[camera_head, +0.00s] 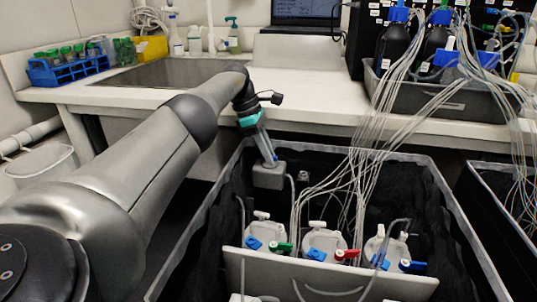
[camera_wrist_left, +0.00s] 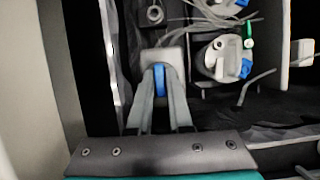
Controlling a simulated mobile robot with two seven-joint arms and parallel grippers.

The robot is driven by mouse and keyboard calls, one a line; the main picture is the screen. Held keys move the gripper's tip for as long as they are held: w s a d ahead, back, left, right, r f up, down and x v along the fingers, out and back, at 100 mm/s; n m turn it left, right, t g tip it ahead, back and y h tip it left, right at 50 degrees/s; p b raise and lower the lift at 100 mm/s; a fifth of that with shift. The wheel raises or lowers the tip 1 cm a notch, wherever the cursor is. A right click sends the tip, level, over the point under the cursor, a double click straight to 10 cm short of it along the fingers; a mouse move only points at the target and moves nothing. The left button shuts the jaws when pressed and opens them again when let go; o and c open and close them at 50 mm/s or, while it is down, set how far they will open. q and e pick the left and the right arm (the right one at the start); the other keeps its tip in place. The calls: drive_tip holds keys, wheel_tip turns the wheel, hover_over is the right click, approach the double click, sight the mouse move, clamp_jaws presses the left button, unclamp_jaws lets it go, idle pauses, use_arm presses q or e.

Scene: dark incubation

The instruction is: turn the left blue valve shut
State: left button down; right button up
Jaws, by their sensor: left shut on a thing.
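My left gripper (camera_head: 269,162) reaches down over the left side of a black-lined bin. It is at a small grey block (camera_head: 268,177), which also shows in the left wrist view (camera_wrist_left: 160,55). In that view the fingers (camera_wrist_left: 159,85) are shut on a narrow blue handle (camera_wrist_left: 159,78) in front of the block, which I take as the left blue valve. The fingers hide most of the handle in the head view, so its turn angle cannot be told. My right gripper is in neither view.
White-capped bottles with small blue, green and red valves (camera_head: 323,241) stand in the bin, right of the gripper. Thin tubes (camera_head: 360,165) hang into it from bottles in a grey tray (camera_head: 440,100). The bin's rim (camera_head: 200,215) runs close to my arm.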

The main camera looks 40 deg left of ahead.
use_arm(q)
drive_tip(key=c, duration=0.8)
unclamp_jaws()
drive_tip(key=shift+c, duration=0.2)
drive_tip(key=shift+r, duration=0.1)
